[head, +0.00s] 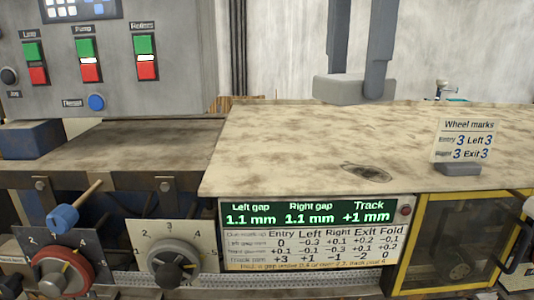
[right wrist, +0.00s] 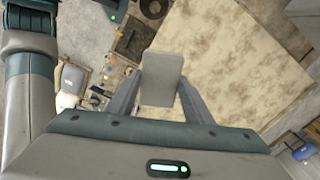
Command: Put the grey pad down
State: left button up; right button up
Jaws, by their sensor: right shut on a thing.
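The grey pad (head: 340,90) is a flat, pale block near the top of the head view, in front of the far edge of the stained beige worktop (head: 290,135). My right gripper (head: 364,84) comes down from above with one finger on each side of the pad and is shut on it. In the right wrist view the pad (right wrist: 162,72) sits between the two fingers, over or near the worktop's edge. I cannot tell whether its underside touches anything. My left gripper is not in view.
A "Wheel marks" card (head: 463,142) stands on the worktop at the right, near a dark stain (head: 367,172). The middle of the worktop is clear. A control panel (head: 110,55) is at the left. Dials (head: 175,262) and a green gap display (head: 308,214) are below the front edge.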

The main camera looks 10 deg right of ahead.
jog(key=w+a+f, duration=0.1)
jog(key=a+f, duration=0.1)
jog(key=a, duration=0.1)
jog(key=w+a+f, duration=0.2)
jog(key=a, duration=0.1)
jog(key=w+a+f+p, duration=0.1)
jog(key=a+f, duration=0.1)
jog(key=a, duration=0.2)
jog(key=shift+w+a+f, duration=0.1)
jog(key=shift+w+f, duration=0.1)
jog(key=shift+f, duration=0.1)
notch_tip(320, 180, down, 3)
jog(key=shift+f+p, duration=0.1)
jog(key=shift+p, duration=1)
jog(key=shift+f, duration=0.4)
